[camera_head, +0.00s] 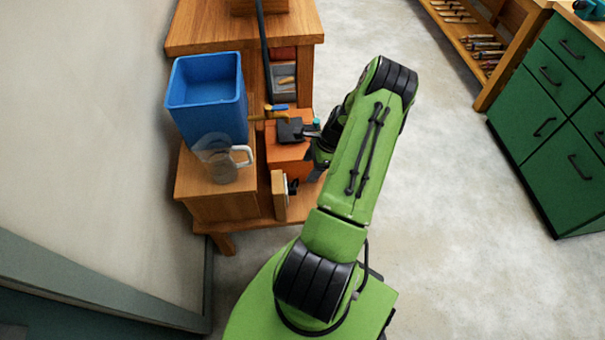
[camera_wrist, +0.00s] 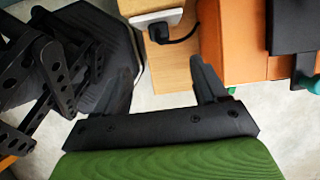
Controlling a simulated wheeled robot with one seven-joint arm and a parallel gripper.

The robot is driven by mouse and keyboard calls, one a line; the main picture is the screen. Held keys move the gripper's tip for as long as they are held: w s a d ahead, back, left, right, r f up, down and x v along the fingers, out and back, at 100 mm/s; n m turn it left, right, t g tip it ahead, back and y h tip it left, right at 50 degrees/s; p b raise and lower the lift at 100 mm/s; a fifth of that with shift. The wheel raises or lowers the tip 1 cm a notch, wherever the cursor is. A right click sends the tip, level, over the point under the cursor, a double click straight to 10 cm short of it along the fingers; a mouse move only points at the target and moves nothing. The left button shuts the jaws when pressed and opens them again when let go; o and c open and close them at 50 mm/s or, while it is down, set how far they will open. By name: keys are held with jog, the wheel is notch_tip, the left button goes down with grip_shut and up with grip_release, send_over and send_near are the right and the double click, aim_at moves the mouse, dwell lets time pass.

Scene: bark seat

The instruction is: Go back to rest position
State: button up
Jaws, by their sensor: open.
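My gripper (camera_wrist: 165,80) is open in the wrist view, with its two dark fingers apart and nothing visible between them. Beyond the fingers are a wooden surface and a black plug in a pale socket. In the head view my green arm reaches up from the base and bends over toward the wooden bench (camera_head: 192,190). The gripper end is mostly hidden behind the arm there, close to the bench's right side, beside an orange box (camera_head: 288,160). I cannot tell from these views whether the fingers touch anything.
A blue bin (camera_head: 208,95) and a clear jug (camera_head: 222,165) stand on the bench against the left wall. Black and yellow tools lie near the orange box. Green drawers (camera_head: 545,120) and a wooden shelf stand at right. The floor (camera_head: 440,220) between is clear.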

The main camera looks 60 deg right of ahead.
jog(key=shift+v, duration=0.75)
jog(key=w+a+r+n+h+p, duration=0.1)
jog(key=w+a+r+n, duration=0.2)
jog(key=a+r+n, duration=0.5)
jog(key=w+a+r+n+g+h+p, duration=0.15)
jog(key=a+r, duration=0.25)
jog(key=r, duration=0.7)
jog(key=w+a+r+n+h+p, duration=0.1)
jog(key=w+a+r+n, duration=0.3)
jog(key=r, duration=0.6)
jog(key=s+a+r+n+t+p, duration=0.1)
jog(key=s+a+r+n+t, duration=0.1)
jog(key=s+a+r+n, duration=0.4)
jog(key=s+a+r+n+t+p, duration=0.1)
jog(key=s+a+r+n+p, duration=0.1)
jog(key=s+a+r+n, duration=0.3)
jog(key=s+a+n, duration=0.3)
jog(key=a, duration=0.3)
jog(key=shift+a+r+t+y, duration=0.35)
